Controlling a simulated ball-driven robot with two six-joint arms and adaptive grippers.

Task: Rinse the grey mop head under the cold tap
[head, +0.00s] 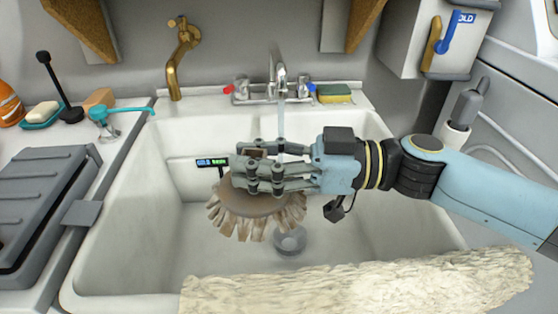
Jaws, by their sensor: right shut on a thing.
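My right gripper (250,168) reaches in from the right over the sink and is shut on the mop head (258,208). The mop head is a round, brownish-grey pad with frayed strands hanging down, held above the basin floor. The chrome tap (278,72) stands at the back of the sink, with a red end on its left handle and a blue end on its right handle. A thin stream of water (281,118) runs from its spout down to the gripper. Whether the water wets the strands is hidden by the fingers. My left gripper is not in view.
The white sink (120,225) has a drain (290,241) below the mop head. A small display (212,162) is behind the gripper. A cream fluffy roll (370,288) lies along the front. A brass tap (182,60) and a sponge (334,94) are at the back.

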